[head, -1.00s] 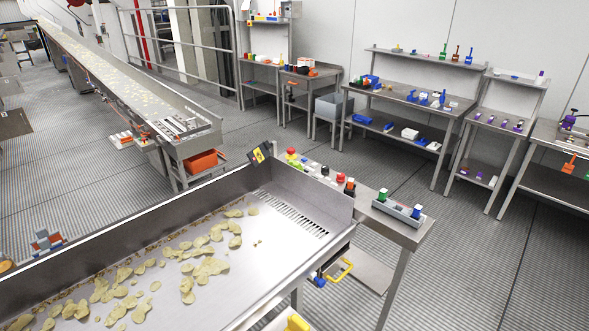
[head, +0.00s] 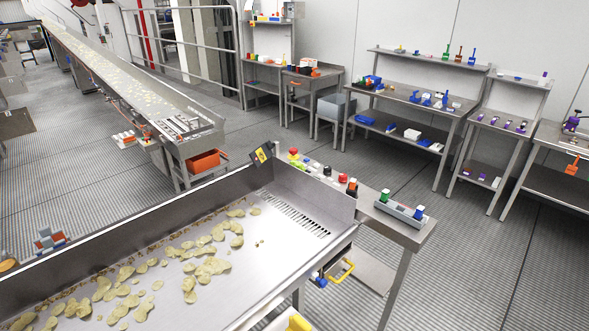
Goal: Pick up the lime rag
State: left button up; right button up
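Small coloured items stand on the side shelf (head: 400,226) by the chip conveyor and on the tables along the wall, but most are too small to identify. Neither of my grippers shows in the head view.
A steel chip conveyor (head: 262,238) fills the foreground. A long conveyor (head: 110,80) runs at the left, with an orange bin (head: 204,161) near its end. Steel tables (head: 425,103) line the back wall. The grated floor (head: 330,150) between is open.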

aim_at(298, 164)
jog(key=z, duration=0.25)
jog(key=k, duration=0.3)
jog(key=z, duration=1)
jog(key=k, duration=1.05)
jog(key=z, duration=0.7)
jog(key=i, duration=1.5)
jog(key=u, duration=0.35)
jog(key=i, duration=2)
jog(key=u, duration=0.35)
jog(key=i, duration=2)
jog(key=u, duration=0.5)
jog(key=i, duration=1.9)
jog(key=u, duration=1.05)
jog(key=i, duration=1.1)
jog(key=u, duration=1.95)
jog(key=i, duration=1.05)
jog(key=u, duration=0.65)
